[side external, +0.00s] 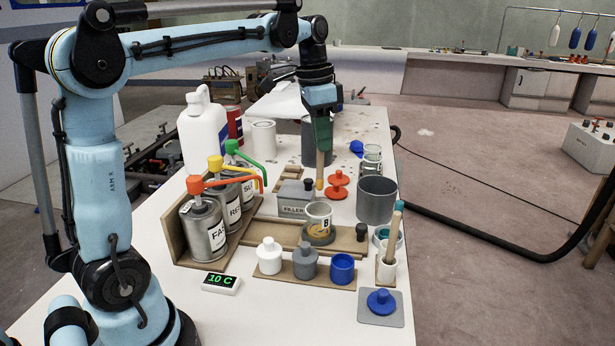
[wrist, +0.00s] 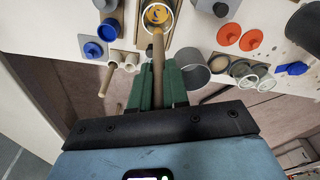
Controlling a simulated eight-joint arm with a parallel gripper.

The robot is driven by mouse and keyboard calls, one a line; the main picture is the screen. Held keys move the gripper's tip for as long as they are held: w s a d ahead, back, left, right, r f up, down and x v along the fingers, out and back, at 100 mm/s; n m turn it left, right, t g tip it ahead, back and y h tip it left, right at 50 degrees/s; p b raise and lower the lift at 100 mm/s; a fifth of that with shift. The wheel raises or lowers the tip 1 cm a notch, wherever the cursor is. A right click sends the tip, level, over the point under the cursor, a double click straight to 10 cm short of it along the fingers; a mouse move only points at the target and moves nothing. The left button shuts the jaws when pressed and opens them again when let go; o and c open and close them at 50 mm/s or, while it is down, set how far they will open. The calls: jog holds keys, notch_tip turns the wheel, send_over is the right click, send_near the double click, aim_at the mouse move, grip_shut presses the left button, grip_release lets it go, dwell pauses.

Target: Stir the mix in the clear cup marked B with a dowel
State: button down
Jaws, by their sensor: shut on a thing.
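The clear cup marked B (side external: 319,211) stands upright on a round grey seat in the brown wooden board, with yellow-brown mix low inside. The wrist view shows its mix (wrist: 156,14) with darker streaks at the top edge. My gripper (side external: 321,148) is shut on a wooden dowel (side external: 320,172), which hangs nearly upright with a yellowish lower end. That end shows above the cup's rim in the side view, outside the mix. In the wrist view the held dowel (wrist: 158,52) runs from between the green fingers (wrist: 158,75) towards the cup.
A second dowel (side external: 396,222) stands in a white holder at right. The grey FILLER box (side external: 295,196), red knobbed lid (side external: 338,184) and large grey cup (side external: 377,200) stand close by. Pump cans (side external: 204,229) stand left; small bottles (side external: 270,256) line the front.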

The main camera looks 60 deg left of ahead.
aim_at(320, 183)
jog(key=shift+f, duration=5.85)
jog(key=shift+a, duration=0.1)
